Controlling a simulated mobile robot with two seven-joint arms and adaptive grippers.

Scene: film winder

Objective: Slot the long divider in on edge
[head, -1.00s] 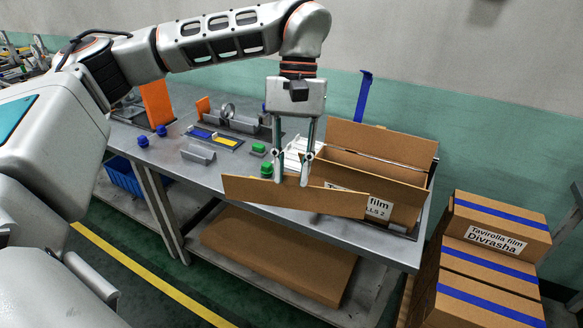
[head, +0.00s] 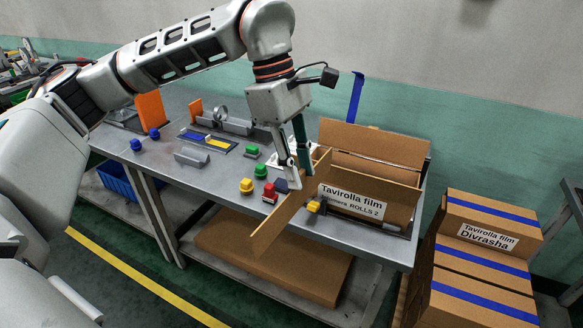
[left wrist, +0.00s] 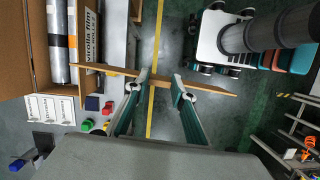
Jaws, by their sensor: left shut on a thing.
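My left gripper (head: 296,182) is shut on the long divider (head: 272,226), a thin brown cardboard strip, and holds it on edge above the table's front. One end is close to the left end of the open cardboard box (head: 405,200); the other sticks out past the table's front edge. I cannot tell whether the near end touches the box. In the left wrist view the divider (left wrist: 215,88) crosses between the fingertips (left wrist: 161,83), its left end over the rim of the box (left wrist: 88,45). Silver rolls (left wrist: 60,42) lie in the box. My right gripper is not in view.
Coloured pieces, including a green one (head: 260,171), a yellow one (head: 246,186) and a red one (head: 269,193), stand on the table left of the divider. A blue upright (head: 355,97) rises behind the box. Stacked closed cartons (head: 482,262) stand at right.

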